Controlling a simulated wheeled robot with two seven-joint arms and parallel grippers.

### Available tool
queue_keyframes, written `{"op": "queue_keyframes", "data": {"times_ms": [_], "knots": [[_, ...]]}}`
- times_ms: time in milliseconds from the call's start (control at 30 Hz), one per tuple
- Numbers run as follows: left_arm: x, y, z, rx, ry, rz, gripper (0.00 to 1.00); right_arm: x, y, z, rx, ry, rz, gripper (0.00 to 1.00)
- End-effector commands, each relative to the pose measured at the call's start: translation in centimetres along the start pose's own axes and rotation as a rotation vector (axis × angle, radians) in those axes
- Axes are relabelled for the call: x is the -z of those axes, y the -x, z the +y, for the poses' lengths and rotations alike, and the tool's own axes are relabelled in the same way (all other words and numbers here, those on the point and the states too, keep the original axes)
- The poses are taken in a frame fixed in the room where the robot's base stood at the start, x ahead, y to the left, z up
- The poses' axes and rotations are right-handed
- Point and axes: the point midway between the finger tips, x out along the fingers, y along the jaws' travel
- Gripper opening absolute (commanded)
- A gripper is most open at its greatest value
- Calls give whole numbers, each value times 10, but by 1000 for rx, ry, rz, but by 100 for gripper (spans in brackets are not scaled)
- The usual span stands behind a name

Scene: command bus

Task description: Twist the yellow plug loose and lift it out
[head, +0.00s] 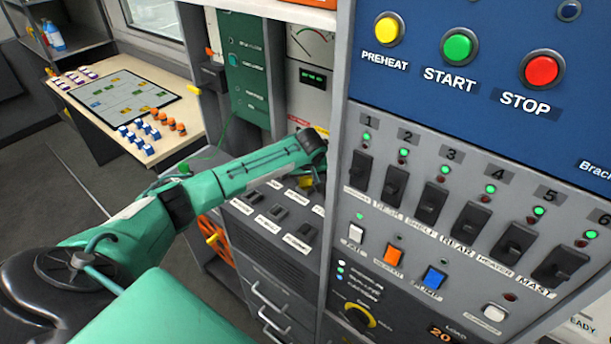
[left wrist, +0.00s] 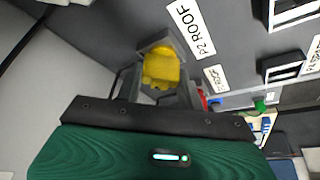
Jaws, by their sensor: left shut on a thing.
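The yellow plug (left wrist: 161,70) shows in the left wrist view, at a grey socket beside the label "P2 ROOF". My left gripper (left wrist: 158,90) is shut on the plug, with a finger on either side of it. In the head view my green left arm reaches right to the sloped grey panel, and a bit of the yellow plug (head: 305,182) shows below the wrist. The fingers are mostly hidden there behind the wrist and the switch cabinet's edge. I cannot tell whether the plug is fully seated. My right gripper is not in view.
The switch cabinet (head: 336,200) stands close on the right of my left wrist. Other labelled sockets (head: 279,212) lie on the sloped panel. An orange handwheel (head: 217,255) is below my forearm. A table with a map board (head: 125,100) and small pieces stands at the back left.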

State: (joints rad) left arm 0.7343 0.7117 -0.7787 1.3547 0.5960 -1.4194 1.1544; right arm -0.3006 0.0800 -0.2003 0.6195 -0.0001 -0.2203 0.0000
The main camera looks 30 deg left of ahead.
Motion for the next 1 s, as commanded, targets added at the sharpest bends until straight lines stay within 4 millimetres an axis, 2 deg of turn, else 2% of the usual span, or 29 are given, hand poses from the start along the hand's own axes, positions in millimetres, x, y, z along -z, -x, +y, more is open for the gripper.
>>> {"op": "queue_keyframes", "data": {"times_ms": [400, 1000], "knots": [[0, 2, 1, 82, 200, -2, 15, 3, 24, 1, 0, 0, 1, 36], [0, 2, 1, 125, 305, -2, 15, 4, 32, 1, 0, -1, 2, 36]]}}
